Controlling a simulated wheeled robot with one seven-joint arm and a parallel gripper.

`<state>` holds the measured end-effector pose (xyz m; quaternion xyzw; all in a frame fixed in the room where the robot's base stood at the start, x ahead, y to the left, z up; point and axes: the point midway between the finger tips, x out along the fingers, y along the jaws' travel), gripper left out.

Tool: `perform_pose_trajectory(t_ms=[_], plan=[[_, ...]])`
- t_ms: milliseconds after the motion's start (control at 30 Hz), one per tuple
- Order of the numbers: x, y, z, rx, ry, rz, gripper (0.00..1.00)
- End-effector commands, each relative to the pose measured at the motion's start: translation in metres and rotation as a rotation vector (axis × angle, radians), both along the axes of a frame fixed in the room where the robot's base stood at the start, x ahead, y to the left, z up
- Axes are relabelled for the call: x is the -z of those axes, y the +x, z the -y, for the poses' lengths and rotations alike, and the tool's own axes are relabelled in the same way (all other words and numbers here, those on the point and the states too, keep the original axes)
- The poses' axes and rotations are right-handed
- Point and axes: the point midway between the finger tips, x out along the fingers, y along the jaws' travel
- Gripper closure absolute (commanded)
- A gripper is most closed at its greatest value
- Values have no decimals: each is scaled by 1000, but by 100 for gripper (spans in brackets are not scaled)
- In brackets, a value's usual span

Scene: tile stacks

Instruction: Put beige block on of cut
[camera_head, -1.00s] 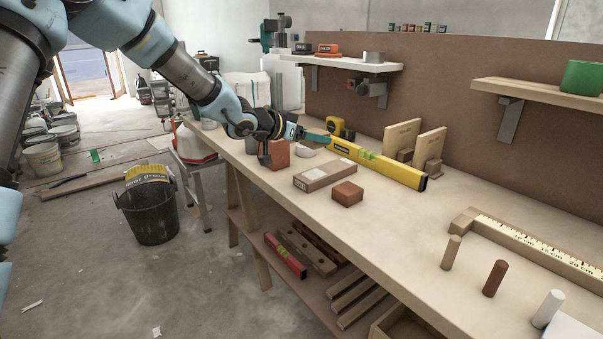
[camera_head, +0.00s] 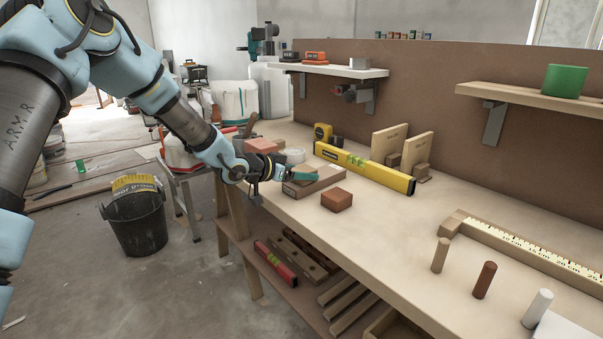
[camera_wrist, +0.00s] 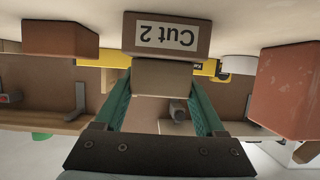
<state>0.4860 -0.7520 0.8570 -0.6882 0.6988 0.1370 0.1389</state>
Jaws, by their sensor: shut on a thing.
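My gripper (camera_head: 306,175) is at the near edge of the bench, over the wooden block labelled "Cut 2" (camera_head: 312,186). In the upside-down wrist view my gripper's teal fingers (camera_wrist: 160,100) are shut on a beige-brown block (camera_wrist: 162,78). The label of the Cut 2 block (camera_wrist: 165,36) shows just beyond the held block. The two blocks overlap in the picture; I cannot tell if they touch. In the head view the held block is mostly hidden by the fingers.
A red-brown block (camera_head: 336,200) sits right of the Cut 2 block. A yellow level (camera_head: 365,168) lies behind. A brick (camera_head: 263,146) and tape measure (camera_head: 322,132) are further back. Two upright boards (camera_head: 388,140) stand behind the level. Clear bench lies right of the red-brown block.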

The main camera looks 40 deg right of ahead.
Motion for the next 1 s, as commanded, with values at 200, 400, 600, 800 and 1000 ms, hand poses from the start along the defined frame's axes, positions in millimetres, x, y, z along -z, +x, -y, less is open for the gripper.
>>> perform_pose_trajectory(t_ms=[200,400,600,800,1000], plan=[[1,0,0,0,0,0,9],[1,0,0,0,0,0,0],[-4,0,0,0,0,0,0],[-14,2,-29,-2,0,3,0],[-31,3,-69,-4,1,2,0]])
